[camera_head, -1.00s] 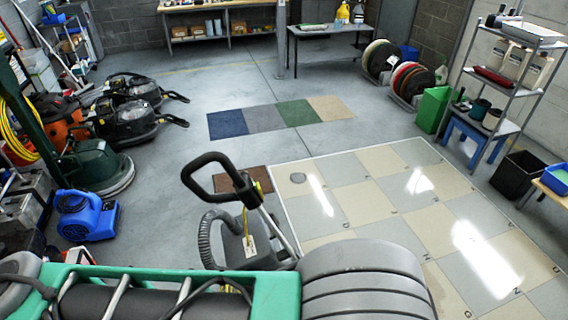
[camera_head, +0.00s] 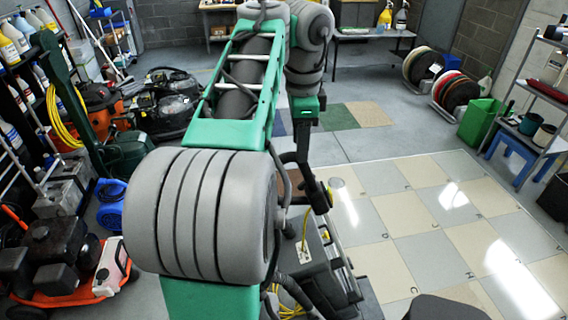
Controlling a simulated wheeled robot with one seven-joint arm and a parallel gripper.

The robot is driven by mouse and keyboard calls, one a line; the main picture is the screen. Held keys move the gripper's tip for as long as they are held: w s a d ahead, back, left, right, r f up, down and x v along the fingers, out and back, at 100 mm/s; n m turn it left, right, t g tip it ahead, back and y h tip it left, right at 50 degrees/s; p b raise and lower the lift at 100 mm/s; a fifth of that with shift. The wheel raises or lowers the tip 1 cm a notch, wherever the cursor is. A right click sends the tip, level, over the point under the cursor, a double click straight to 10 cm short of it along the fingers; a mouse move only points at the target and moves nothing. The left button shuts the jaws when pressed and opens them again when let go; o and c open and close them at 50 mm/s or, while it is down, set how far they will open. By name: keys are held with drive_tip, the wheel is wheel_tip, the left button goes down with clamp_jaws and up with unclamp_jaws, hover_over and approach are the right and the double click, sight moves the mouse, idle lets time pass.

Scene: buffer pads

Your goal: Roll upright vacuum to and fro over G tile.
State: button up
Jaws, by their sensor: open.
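The upright vacuum stands by the left edge of the tiled floor panel (camera_head: 410,255). Its black handle (camera_head: 318,195) shows in part behind my arm, and its dark grey body (camera_head: 325,275) is below, with a yellow cord and a pale tag. My gripper (camera_head: 302,152) is a dark shape hanging below the green wrist, at the top of the handle. It is open; its fingers blend with the black handle, and I cannot tell whether they touch it. The tile letters are small, so I cannot pick out the G tile.
Floor machines (camera_head: 155,105) and a blue blower (camera_head: 110,203) stand at left, with an orange machine (camera_head: 75,260) nearer. Coloured carpet pads (camera_head: 360,115) lie beyond the panel. Hose reels (camera_head: 455,90), a green bin (camera_head: 480,122) and a shelf line the right. The tiles look clear.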

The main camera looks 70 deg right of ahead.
sight(304, 166)
drive_tip(key=shift+s+d+f+m, duration=0.1)
drive_tip(key=shift+s+d+m, duration=0.15)
drive_tip(key=shift+s+m, duration=0.25)
drive_tip(key=f+b, duration=0.7)
drive_tip(key=shift+w+d+f, duration=0.15)
drive_tip(key=shift+d+f, duration=0.05)
drive_tip(key=shift+f, duration=0.05)
drive_tip(key=shift+r, duration=0.1)
drive_tip(key=shift+c, duration=0.3)
clamp_jaws()
